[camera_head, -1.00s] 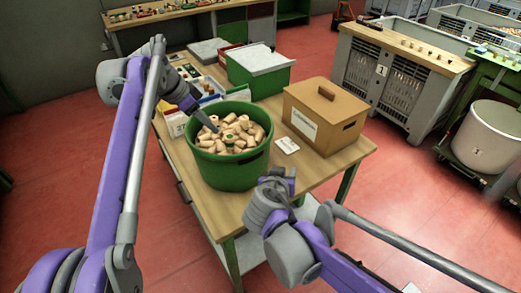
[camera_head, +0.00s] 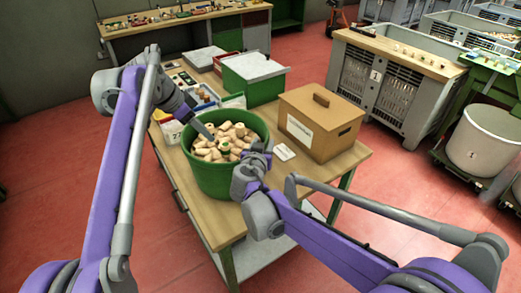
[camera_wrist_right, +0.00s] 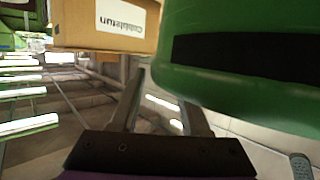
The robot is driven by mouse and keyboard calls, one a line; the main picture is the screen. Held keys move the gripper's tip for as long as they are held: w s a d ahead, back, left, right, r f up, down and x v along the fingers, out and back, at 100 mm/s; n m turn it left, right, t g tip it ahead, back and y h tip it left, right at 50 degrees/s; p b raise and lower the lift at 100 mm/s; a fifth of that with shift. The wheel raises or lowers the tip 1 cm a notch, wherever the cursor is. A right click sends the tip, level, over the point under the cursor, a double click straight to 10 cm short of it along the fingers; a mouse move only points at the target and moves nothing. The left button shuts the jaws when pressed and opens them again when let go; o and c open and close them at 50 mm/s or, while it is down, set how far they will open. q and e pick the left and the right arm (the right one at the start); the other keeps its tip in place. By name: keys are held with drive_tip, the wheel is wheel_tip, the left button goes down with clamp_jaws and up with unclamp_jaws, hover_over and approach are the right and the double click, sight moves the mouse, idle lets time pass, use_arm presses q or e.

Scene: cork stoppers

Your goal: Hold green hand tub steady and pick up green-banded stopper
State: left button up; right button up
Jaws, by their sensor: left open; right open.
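The green hand tub (camera_head: 222,184) stands on the wooden table, heaped with cork stoppers (camera_head: 226,133). A small green patch among the corks, near the middle of the heap, looks like the green-banded stopper (camera_head: 222,148). My left gripper (camera_head: 207,133) is open at the tub's left rim, its tip over the edge of the corks. My right gripper (camera_head: 262,150) is open beside the tub's right rim. In the right wrist view its two fingers (camera_wrist_right: 163,105) are spread and empty, with the green tub wall (camera_wrist_right: 230,35) close by at upper right.
A cardboard box (camera_head: 320,125) with a lid handle stands right of the tub, with a small white card (camera_head: 285,152) between. A green bin (camera_head: 253,80) and small boxes (camera_head: 205,98) stand behind. Grey crates (camera_head: 385,85) stand farther right.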

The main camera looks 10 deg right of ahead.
drive_tip(key=shift+w+d+f, duration=0.2)
drive_tip(key=shift+w+d, duration=0.05)
drive_tip(key=shift+w, duration=0.3)
clamp_jaws()
drive_tip(key=shift+s, duration=0.1)
idle(1.2)
